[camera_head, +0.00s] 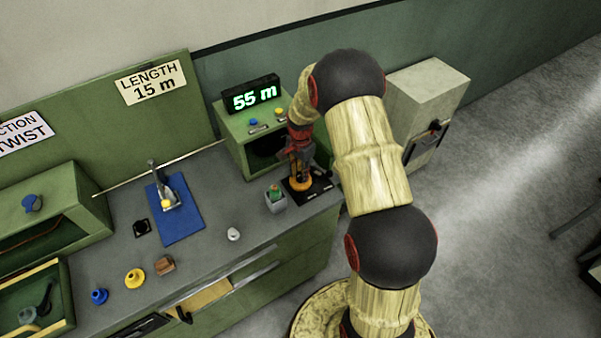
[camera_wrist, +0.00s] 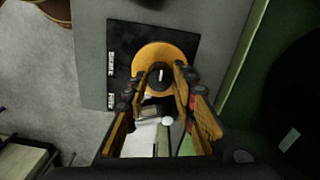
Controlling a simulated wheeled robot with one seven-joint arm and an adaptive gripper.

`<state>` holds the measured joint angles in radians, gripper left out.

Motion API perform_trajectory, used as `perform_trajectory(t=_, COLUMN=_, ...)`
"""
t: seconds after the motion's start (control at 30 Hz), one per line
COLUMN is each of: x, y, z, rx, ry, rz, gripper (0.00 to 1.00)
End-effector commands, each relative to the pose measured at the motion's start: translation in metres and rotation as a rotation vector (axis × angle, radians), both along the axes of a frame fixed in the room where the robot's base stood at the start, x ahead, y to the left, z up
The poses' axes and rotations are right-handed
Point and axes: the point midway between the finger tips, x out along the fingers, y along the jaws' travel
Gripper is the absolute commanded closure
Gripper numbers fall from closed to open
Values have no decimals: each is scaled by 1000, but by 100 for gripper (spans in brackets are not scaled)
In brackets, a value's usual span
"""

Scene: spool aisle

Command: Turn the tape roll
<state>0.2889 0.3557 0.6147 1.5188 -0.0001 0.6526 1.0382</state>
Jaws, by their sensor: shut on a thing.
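The tape roll (camera_wrist: 163,50) is an orange disc with a black centre and a short white mark, on a black plate (camera_wrist: 122,62) with white lettering. In the head view the orange roll (camera_head: 299,186) shows low under my gripper (camera_head: 298,172). In the wrist view my gripper (camera_wrist: 160,75) reaches over the roll, its two orange-padded fingers on either side of the black centre, shut on it. The fingers cover the roll's near part. The lettering on the plate is too blurred to read.
A green box with a display (camera_head: 254,95) reading "55 m" stands beside my gripper. A sign (camera_head: 151,82) reads "LENGTH 15 m". A blue mat (camera_head: 181,222) lies farther left. Open floor is at right.

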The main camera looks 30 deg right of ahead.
Motion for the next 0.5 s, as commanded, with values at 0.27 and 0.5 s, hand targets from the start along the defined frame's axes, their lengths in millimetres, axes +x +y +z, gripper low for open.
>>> perform_trajectory(t=0.27, x=1, y=0, z=1, rx=-1, ry=-2, rz=-47, gripper=99)
perform_trajectory(t=0.5, x=1, y=0, z=1, rx=0, ry=-3, rz=-50, gripper=99)
